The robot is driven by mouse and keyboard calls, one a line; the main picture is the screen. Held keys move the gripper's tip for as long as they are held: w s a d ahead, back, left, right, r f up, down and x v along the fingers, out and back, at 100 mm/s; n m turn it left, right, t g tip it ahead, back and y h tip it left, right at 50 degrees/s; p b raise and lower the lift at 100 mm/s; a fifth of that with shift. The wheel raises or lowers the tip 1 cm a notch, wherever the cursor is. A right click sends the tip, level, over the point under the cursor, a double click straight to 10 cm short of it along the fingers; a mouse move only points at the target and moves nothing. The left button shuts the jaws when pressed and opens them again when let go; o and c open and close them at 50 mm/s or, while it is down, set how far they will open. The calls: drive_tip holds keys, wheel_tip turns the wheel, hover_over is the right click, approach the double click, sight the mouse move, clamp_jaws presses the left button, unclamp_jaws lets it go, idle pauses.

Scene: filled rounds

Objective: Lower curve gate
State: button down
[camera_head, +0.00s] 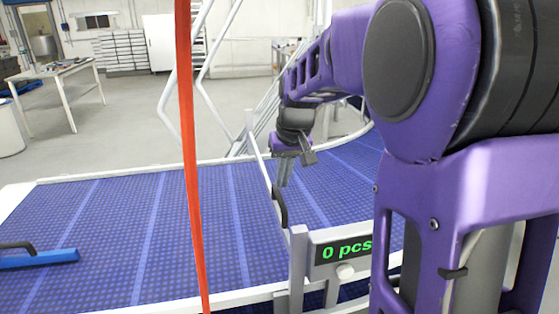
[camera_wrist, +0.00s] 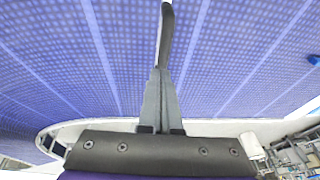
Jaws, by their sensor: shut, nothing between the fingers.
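The curve gate is a thin pale bar (camera_head: 259,160) running across the blue belt, with a dark curved handle (camera_head: 280,205) near its front end. I cannot tell for sure how high it stands over the belt. My gripper (camera_head: 285,180) points down over the belt just right of the bar, behind the handle, its fingers together and empty. In the wrist view, my gripper (camera_wrist: 161,72) is shut, and the dark handle (camera_wrist: 167,38) shows just beyond the fingertips. Whether they touch is unclear.
A blue bar (camera_head: 40,259) with a black handle lies at left. An orange-red strip (camera_head: 190,150) hangs in front. The blue belt (camera_head: 120,235) is otherwise clear.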

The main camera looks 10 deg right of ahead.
sight(282, 213)
drive_tip(key=shift+a+f, duration=0.15)
drive_tip(key=shift+f, duration=0.65)
drive_tip(key=shift+f, duration=0.1)
wheel_tip(282, 213, down, 8)
drive_tip(key=b, duration=0.5)
drive_tip(key=shift+s+f, duration=0.1)
